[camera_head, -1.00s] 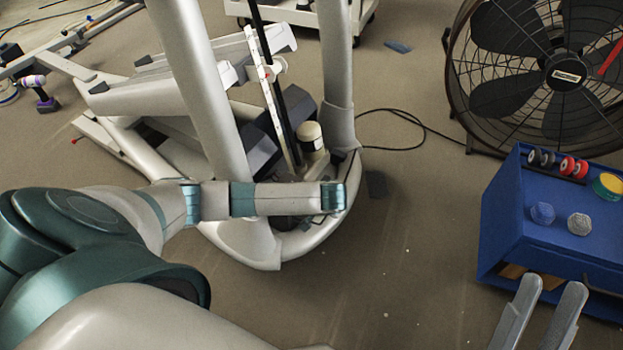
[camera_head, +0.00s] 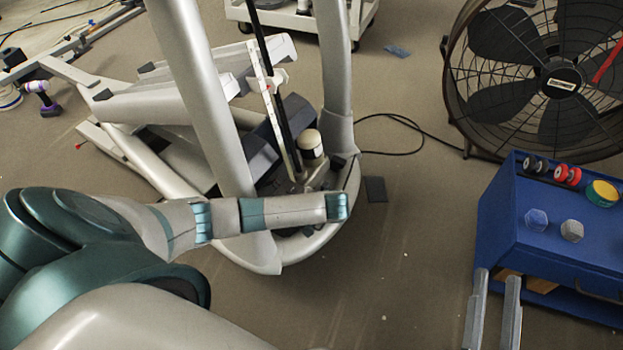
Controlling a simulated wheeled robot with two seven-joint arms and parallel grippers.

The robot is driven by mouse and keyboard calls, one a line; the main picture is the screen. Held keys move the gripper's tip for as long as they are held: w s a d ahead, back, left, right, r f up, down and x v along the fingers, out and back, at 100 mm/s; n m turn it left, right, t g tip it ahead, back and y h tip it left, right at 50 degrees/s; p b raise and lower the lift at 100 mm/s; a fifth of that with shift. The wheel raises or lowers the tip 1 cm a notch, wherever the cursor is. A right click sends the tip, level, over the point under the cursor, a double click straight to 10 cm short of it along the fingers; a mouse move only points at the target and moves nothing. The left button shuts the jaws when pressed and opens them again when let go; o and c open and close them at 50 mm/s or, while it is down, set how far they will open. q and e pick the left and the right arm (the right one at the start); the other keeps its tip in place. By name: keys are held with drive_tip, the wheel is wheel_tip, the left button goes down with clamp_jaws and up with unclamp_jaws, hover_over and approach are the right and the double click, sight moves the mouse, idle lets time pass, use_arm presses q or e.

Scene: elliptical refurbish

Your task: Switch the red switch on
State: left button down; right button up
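I cannot make out a switch for certain. A red item with two rounded ends (camera_head: 567,174) lies at the back of the blue cart's top, beside a similar black one. It is too small to tell whether it is a switch. My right gripper (camera_head: 497,275) comes up from the bottom edge, in front of the blue cart. Its two grey fingers are apart with nothing between them, below and left of the red item. My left arm reaches in from the left across the machine's frame. Its gripper does not show.
The blue cart (camera_head: 507,218) also holds a yellow-green roll (camera_head: 602,193) and two faceted knobs. A large black fan (camera_head: 561,82) stands behind it. A grey machine frame (camera_head: 255,250) fills the left and middle.

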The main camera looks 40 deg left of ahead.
use_arm(q)
drive_tip(key=shift+a+p, duration=0.15)
drive_tip(key=shift+p, duration=0.5)
use_arm(e)
wheel_tip(320, 180, down, 5)
drive_tip(key=g, duration=0.3)
drive_tip(key=shift+w+f+h, duration=0.1)
drive_tip(key=shift+f+h, duration=0.05)
drive_tip(key=shift+h, duration=0.25)
use_arm(q)
drive_tip(key=shift+r+p, duration=0.75)
drive_tip(key=shift+p, duration=0.3)
use_arm(e)
drive_tip(key=shift+r, duration=1.1)
